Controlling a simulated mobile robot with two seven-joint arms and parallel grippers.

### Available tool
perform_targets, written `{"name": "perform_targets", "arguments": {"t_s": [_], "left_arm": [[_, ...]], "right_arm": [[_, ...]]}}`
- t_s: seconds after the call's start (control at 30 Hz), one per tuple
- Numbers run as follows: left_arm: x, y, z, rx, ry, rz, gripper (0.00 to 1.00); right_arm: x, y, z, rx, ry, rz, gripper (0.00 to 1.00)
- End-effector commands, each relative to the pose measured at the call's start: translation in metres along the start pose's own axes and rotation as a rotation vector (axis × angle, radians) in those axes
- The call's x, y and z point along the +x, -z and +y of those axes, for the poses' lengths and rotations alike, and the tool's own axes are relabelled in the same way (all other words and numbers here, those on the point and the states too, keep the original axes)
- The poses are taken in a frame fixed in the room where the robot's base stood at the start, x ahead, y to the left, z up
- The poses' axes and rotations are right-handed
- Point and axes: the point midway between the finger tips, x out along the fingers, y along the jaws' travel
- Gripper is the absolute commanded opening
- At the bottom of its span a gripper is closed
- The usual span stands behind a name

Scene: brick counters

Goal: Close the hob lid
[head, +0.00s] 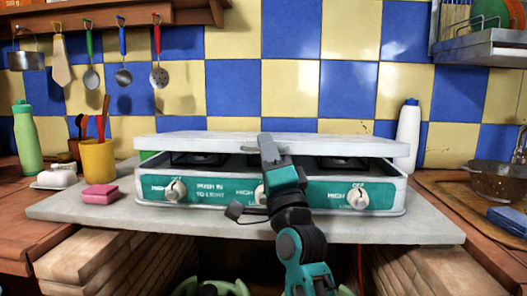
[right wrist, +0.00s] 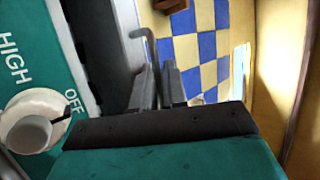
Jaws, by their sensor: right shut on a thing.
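The hob (head: 300,192) is a white box with a green front panel and white knobs, standing on the grey counter slab. Its white hob lid (head: 205,140) lies nearly flat above the burners, with an open gap between its front edge and the hob body. Dark burner grates show in this gap. My right gripper (head: 268,150) is at the middle of the lid's front edge, shut on the lid. My left gripper is out of view.
On the left are a pink sponge (head: 100,197), a yellow utensil cup (head: 98,162) and a green bottle (head: 27,140). A white bottle (head: 408,138) stands right of the hob. A colander (head: 497,178) is at far right. Utensils hang on the tiled wall.

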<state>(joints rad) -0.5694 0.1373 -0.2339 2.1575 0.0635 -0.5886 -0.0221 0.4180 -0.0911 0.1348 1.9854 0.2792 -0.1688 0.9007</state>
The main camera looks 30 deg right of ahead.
Motion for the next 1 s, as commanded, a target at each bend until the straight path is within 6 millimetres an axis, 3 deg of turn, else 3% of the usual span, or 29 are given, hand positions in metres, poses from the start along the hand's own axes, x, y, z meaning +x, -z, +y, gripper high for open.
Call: {"name": "perform_targets", "arguments": {"t_s": [0.03, 0.37, 0.4, 0.47, 1.0], "left_arm": [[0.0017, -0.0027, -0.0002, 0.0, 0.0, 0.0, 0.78], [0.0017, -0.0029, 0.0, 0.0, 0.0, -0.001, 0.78], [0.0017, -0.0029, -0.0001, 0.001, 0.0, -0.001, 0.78], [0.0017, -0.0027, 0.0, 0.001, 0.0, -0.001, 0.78], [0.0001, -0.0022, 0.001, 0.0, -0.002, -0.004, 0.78]], "right_arm": [[-0.0277, -0.0161, 0.0471, 0.045, -0.149, -0.062, 0.0], [-0.0277, -0.016, 0.0468, 0.046, -0.149, -0.063, 0.0], [-0.0276, -0.016, 0.0466, 0.047, -0.148, -0.062, 0.13], [-0.0277, -0.0162, 0.0474, 0.045, -0.15, -0.063, 0.19], [-0.0265, -0.0162, 0.0501, 0.029, -0.158, -0.066, 0.19]]}}
